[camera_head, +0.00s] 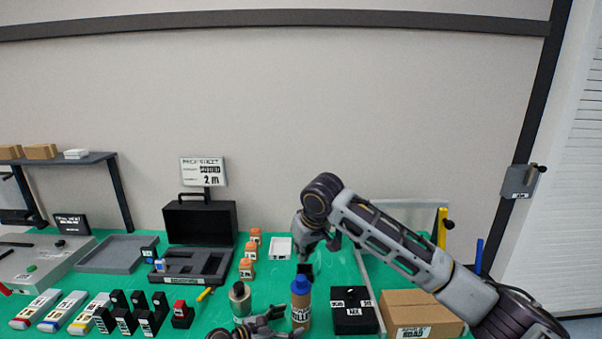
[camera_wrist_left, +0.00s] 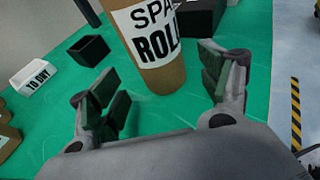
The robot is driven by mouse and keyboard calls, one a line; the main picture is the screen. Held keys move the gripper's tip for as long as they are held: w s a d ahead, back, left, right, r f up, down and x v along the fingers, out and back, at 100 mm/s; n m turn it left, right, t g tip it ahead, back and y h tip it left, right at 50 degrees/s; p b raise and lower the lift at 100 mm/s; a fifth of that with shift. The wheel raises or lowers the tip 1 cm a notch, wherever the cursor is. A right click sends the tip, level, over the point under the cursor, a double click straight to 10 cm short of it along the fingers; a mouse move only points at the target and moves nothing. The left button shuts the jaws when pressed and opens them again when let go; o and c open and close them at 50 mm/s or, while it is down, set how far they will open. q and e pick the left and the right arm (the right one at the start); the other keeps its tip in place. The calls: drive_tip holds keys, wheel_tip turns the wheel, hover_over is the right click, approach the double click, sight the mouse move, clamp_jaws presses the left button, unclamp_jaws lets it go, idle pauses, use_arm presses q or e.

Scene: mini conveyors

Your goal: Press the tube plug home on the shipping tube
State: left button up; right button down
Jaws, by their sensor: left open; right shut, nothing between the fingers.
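The shipping tube (camera_head: 301,315) is a brown cylinder with a white label, standing upright at the front middle of the green table. A blue plug (camera_head: 301,284) sits at its top; I cannot tell how deep. In the left wrist view the tube (camera_wrist_left: 158,70) appears between my left fingers, its top out of frame. My left gripper (camera_head: 282,329) is open beside the tube, low at the bottom edge; its fingers (camera_wrist_left: 165,88) do not visibly touch it. My right gripper (camera_head: 309,248) is shut and empty, pointing down above and behind the plug.
A small black open box (camera_wrist_left: 89,50) stands behind the tube. A metal canister (camera_head: 239,300) stands left of it, a black box (camera_head: 353,312) and a cardboard box (camera_head: 420,314) right. An open black case (camera_head: 197,265) and orange bottles (camera_head: 246,268) are behind left.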

use_arm(q)
drive_tip(key=shift+v, duration=4)
drive_tip(key=shift+s, duration=0.1)
